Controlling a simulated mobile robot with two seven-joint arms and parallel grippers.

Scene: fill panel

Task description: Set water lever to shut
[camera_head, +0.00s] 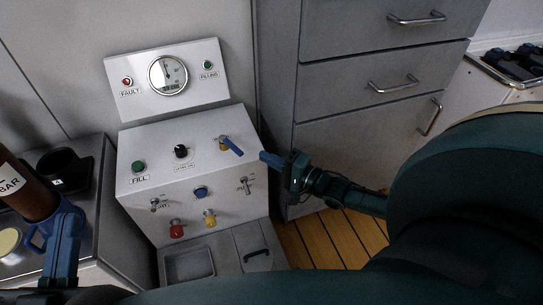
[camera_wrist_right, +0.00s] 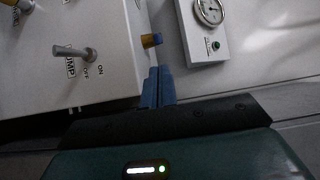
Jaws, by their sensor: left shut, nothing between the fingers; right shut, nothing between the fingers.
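The water lever (camera_head: 232,147) appears to be the blue handle on a brass-coloured valve at the upper right of the white fill panel (camera_head: 140,181). Its handle points right and slightly down in the head view. In the right wrist view, the blue and brass valve (camera_wrist_right: 152,41) is just beyond the fingertips. My right gripper (camera_head: 264,157) is shut and empty, right of the handle's end with a small gap in the head view. Its blue fingers (camera_wrist_right: 158,82) are together in the wrist view. My left gripper (camera_head: 64,222) is shut and empty at the lower left, away from the panel.
The panel carries a green button (camera_head: 139,166), a black knob (camera_head: 181,151), toggle switches including the pump switch (camera_wrist_right: 75,53), and red (camera_head: 177,229) and yellow (camera_head: 209,218) fittings. A gauge (camera_head: 168,74) stands above. A brown cylinder (camera_head: 27,194) is near my left gripper. Drawers (camera_head: 350,100) stand behind right.

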